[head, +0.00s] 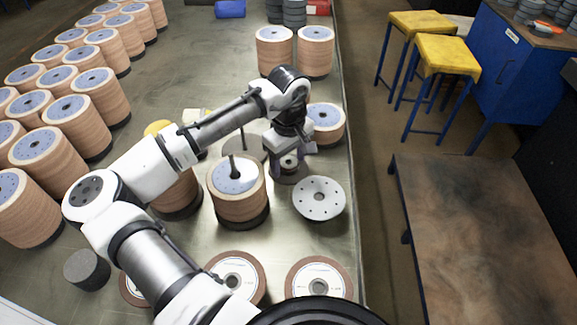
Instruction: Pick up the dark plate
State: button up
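A dark grey round plate (291,177) lies on the metal table, partly hidden under my gripper. My gripper (289,160) points down directly above the plate, at its middle. Its fingertips are small and partly covered, so I cannot tell whether they touch or hold the plate. The plate appears to lie flat at table height.
A light perforated disc (319,199) lies just in front of the plate. Stacks of flap discs stand close by: one with a rod (238,199) at left front, another (326,125) at right behind. The table's (350,180) right edge is near. Many stacks fill the left.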

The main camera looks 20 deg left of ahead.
jog(key=c, duration=1.1)
jog(key=shift+r, duration=0.1)
